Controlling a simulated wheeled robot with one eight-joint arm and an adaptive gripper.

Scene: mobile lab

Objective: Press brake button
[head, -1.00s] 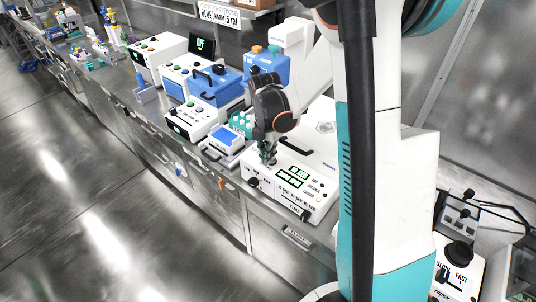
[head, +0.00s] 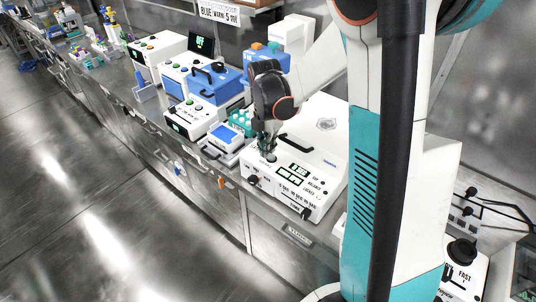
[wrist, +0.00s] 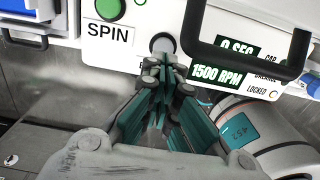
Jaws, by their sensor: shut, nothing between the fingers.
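The white centrifuge (head: 325,185) stands on the bench, and its front panel fills the top of the wrist view. My gripper (head: 268,152) is at the panel's left end in the head view.
The display (wrist: 216,74) reads 0 SEC and 1500 RPM. A black handle (wrist: 300,52) stands out at the right in the wrist view.

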